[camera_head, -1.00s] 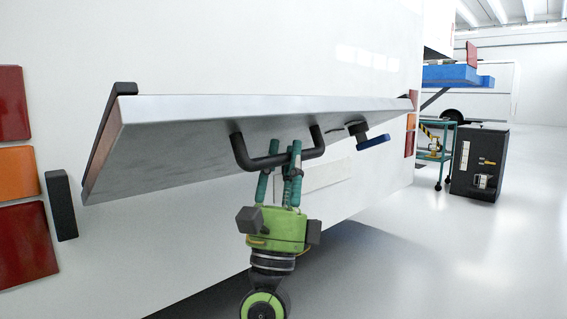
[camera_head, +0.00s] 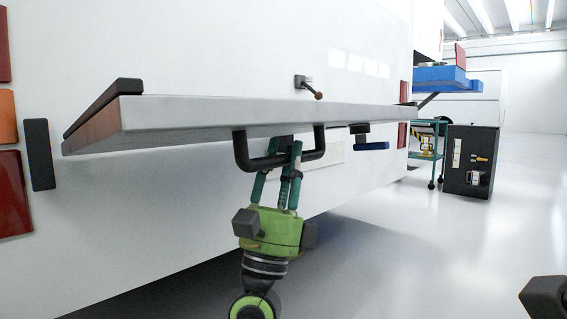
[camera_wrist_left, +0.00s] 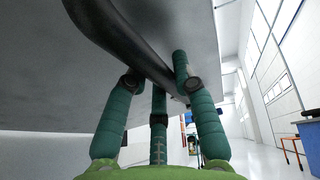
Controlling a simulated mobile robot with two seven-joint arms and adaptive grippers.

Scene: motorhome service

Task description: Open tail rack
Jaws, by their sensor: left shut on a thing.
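The tail rack (camera_head: 200,118) is a pale flat panel on the white rear wall of the motorhome, standing out from it nearly level. A black U-shaped handle (camera_head: 243,153) hangs under its front edge. My left gripper (camera_head: 279,172) is below the panel, with its green fingers shut around the handle bar. In the left wrist view the fingers (camera_wrist_left: 160,90) close about the dark bar (camera_wrist_left: 112,32) under the panel's grey underside. A small latch with a brown knob (camera_head: 309,87) shows on the wall above the panel. My right gripper is not clearly in view.
A blue-tabbed catch (camera_head: 371,146) hangs under the panel to the right. A dark cabinet (camera_head: 468,160) and a green trolley (camera_head: 428,150) stand at the right. The floor (camera_head: 400,250) between is clear. Red and orange lamps (camera_head: 12,195) line the left.

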